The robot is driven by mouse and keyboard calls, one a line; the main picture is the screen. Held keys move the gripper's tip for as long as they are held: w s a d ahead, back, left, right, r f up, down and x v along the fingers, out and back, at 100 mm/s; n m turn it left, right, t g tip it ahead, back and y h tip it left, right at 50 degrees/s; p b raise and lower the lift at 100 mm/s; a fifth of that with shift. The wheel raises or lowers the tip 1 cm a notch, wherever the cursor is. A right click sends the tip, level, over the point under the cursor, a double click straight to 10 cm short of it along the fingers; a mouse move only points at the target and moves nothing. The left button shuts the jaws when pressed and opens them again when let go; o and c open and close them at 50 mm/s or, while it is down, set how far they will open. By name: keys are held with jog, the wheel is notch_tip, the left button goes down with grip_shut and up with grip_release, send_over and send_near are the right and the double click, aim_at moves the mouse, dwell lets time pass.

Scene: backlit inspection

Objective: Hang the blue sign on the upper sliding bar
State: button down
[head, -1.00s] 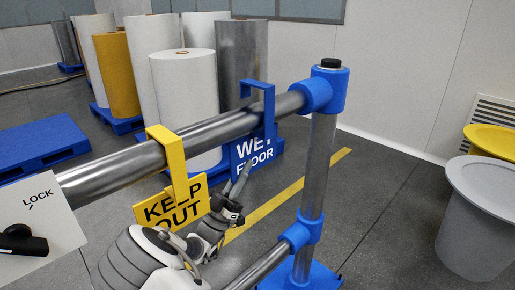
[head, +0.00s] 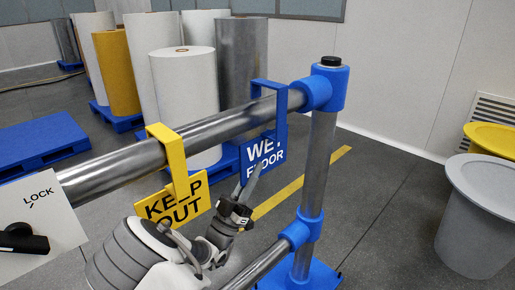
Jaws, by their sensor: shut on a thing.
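The blue sign (head: 263,152), lettered WET FLOOR, is at the upper sliding bar (head: 225,122), close to the right post. Its hook (head: 270,84) passes over the top of the bar, with the long strap in front and a short lip behind. I cannot tell whether the hook rests on the bar. My gripper (head: 251,182) is in front of the sign and below the bar, shut on the sign's lower left part. The fingertips hide some of the lettering.
A yellow KEEP OUT sign (head: 173,203) hangs on the same bar to the left, close to my arm. A white LOCK panel (head: 35,205) is at far left. The blue-collared post (head: 318,165) stands right, with a lower bar (head: 262,268) below.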

jog(key=s+d, duration=0.4)
jog(key=shift+s+d, duration=0.15)
jog(key=shift+d, duration=0.25)
dwell(0.4)
